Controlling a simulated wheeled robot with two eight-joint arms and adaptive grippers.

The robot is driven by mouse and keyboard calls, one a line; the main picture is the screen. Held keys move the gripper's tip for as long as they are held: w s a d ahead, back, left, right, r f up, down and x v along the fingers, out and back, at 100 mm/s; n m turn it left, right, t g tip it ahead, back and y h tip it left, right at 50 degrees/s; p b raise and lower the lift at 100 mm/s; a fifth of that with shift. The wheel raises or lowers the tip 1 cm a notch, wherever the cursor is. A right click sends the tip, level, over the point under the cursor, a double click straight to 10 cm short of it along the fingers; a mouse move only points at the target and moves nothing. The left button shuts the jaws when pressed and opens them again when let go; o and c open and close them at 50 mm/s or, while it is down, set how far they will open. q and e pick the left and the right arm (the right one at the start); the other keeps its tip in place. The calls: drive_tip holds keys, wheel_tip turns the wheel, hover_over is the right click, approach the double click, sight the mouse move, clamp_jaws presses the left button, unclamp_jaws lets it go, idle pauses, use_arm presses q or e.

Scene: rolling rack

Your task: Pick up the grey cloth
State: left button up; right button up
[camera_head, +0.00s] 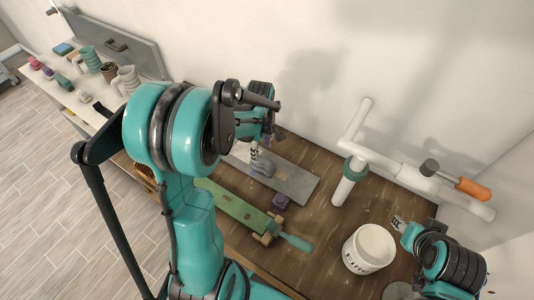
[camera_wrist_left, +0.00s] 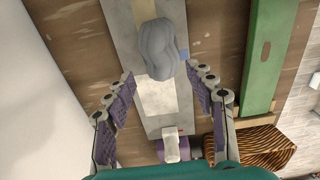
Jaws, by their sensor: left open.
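The grey cloth (camera_head: 263,166) is a small crumpled lump lying on a long grey board on the brown wooden table. It also shows in the left wrist view (camera_wrist_left: 157,48), at the upper middle. My left gripper (camera_head: 256,148) is above the board beside the cloth. In the left wrist view its two purple-padded fingers (camera_wrist_left: 160,76) are spread wide, with the cloth beyond their tips and nothing between them. My right gripper (camera_head: 399,224) is at the lower right, away from the cloth, and mostly hidden by its own arm.
A green board (camera_head: 236,207) and a purple item (camera_head: 281,201) are near the cloth. A white bucket (camera_head: 369,249), white pipes (camera_head: 352,168) and an orange-handled tool (camera_head: 472,188) are to the right. Mugs (camera_head: 126,81) stand on the left counter.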

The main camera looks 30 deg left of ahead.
sight(263, 160)
use_arm(q)
drive_tip(key=f, duration=0.3)
drive_tip(key=f+b, duration=0.1)
drive_tip(key=f, duration=0.2)
drive_tip(key=shift+d+f, duration=0.2)
drive_tip(key=shift+f, duration=0.15)
clamp_jaws()
